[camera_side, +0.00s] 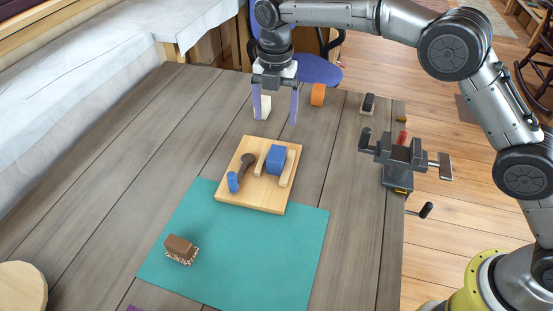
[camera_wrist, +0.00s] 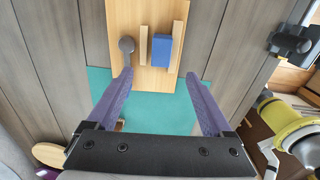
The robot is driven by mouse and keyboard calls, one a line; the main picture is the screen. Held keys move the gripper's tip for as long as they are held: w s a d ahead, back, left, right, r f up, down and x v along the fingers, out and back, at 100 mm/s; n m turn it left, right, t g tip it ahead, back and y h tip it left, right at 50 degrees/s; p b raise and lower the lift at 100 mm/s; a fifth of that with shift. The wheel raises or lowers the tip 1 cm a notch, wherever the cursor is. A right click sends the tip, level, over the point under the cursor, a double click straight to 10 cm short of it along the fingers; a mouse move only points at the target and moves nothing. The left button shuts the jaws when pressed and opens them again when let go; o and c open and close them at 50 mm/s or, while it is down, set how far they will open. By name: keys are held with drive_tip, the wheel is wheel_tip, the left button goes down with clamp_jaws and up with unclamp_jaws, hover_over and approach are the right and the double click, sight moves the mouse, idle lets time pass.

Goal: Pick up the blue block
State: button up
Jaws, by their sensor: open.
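The blue block (camera_side: 276,160) sits on a light wooden board (camera_side: 255,201), between two low wooden strips. In the wrist view the blue block (camera_wrist: 161,50) lies beyond my fingertips, close to the strip on its right, with a narrow gap to the left strip. My gripper (camera_side: 276,108) hangs above and behind the board, open and empty, its purple fingers pointing down. In the wrist view my gripper (camera_wrist: 159,79) has its fingers spread wider than the block.
A dark-headed tool (camera_side: 247,160) and a small blue cylinder (camera_side: 232,182) lie on the board's left. A teal mat (camera_side: 240,255) carries a brown brush (camera_side: 180,248). White (camera_side: 262,107) and orange (camera_side: 318,94) blocks stand behind; a vise (camera_side: 397,160) is right.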

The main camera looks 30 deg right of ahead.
sight(277, 153)
drive_tip(key=f, duration=1.3)
drive_tip(key=shift+s+f, duration=0.25)
drive_tip(key=shift+f, duration=0.05)
drive_tip(key=shift+c, duration=0.2)
clamp_jaws()
